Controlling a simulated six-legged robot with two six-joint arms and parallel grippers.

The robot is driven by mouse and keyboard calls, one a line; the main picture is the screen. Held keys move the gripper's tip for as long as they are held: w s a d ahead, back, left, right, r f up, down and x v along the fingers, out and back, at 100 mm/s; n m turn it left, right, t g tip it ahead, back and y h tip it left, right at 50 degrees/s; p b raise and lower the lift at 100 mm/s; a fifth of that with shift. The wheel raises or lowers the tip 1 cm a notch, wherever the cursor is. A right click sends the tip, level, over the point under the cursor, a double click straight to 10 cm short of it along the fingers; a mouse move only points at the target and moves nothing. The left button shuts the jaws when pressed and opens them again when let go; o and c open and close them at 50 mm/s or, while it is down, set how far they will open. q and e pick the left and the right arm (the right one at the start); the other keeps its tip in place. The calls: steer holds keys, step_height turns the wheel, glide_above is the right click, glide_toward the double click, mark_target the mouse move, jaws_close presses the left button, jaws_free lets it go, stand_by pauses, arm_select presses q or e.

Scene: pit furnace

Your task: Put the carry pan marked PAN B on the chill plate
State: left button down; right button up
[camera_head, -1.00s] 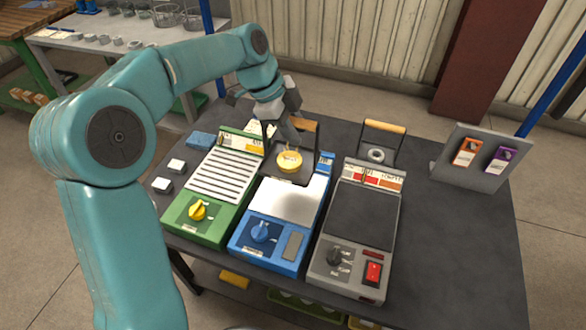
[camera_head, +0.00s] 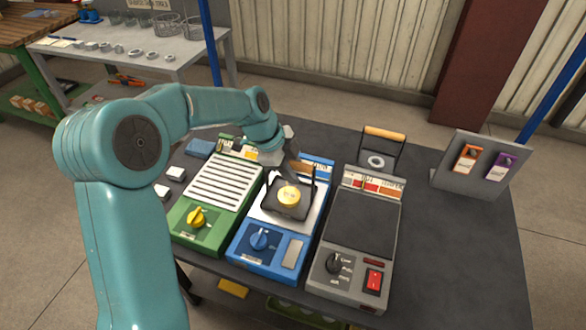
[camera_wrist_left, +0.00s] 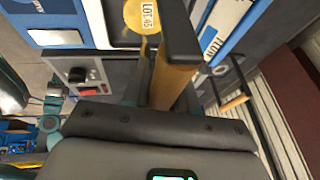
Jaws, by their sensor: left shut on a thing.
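My left gripper (camera_head: 288,166) is shut on the wooden handle (camera_wrist_left: 172,78) of a dark carry pan (camera_head: 280,211). The pan holds a round yellow piece (camera_head: 289,195), whose lot label shows in the wrist view (camera_wrist_left: 150,15). The pan is over the pale plate (camera_head: 312,210) of the blue unit (camera_head: 264,246); I cannot tell whether it touches. Its pan marking is not legible. A second carry pan (camera_head: 378,162), with a wooden handle and a grey ring, stands behind the grey unit. My right gripper is not in view.
A green unit with a slatted rack (camera_head: 220,186) stands left of the blue unit. A grey unit with a dark plate (camera_head: 362,221) stands close on the right. A grey stand (camera_head: 475,178) with orange and purple tags is at the right. The table's right side is clear.

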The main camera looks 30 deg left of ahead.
arm_select(q)
steer(key=shift+f, duration=0.2)
steer(key=c, duration=0.9)
jaws_free()
steer(key=shift+r, duration=0.15)
steer(key=shift+a+r, duration=0.1)
steer(key=shift+r, duration=0.15)
steer(key=p+v, duration=0.1)
steer(key=v, duration=1)
steer(key=shift+a+r, duration=0.1)
steer(key=shift+r, duration=0.15)
steer(key=shift+s, duration=0.1)
